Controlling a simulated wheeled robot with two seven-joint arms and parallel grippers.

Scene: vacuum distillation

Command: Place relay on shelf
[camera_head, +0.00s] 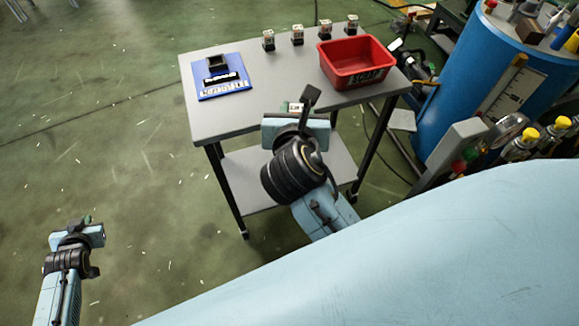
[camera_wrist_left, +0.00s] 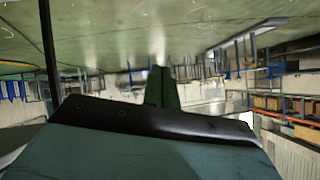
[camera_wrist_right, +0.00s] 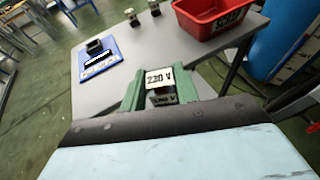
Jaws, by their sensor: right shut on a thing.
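My right gripper (camera_head: 297,108) is shut on a relay with a white "230 V" label, above the front edge of the table. The held relay (camera_wrist_right: 160,82) sits between the green fingers in the right wrist view. Several similar relays, one of them here (camera_head: 268,40), stand in a row along the table's back edge. A grey lower shelf (camera_head: 245,170) shows under the table, partly hidden by my right arm. My left gripper (camera_head: 88,222) is far left, over the floor and away from the table; its green fingers (camera_wrist_left: 162,88) look closed together and empty.
The grey table top (camera_head: 225,125) carries a blue plate (camera_head: 232,92) with a black socket (camera_head: 216,63) at left and a red bin (camera_head: 354,62) at right. A blue drum (camera_head: 490,75) stands to the right. The table's middle is clear.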

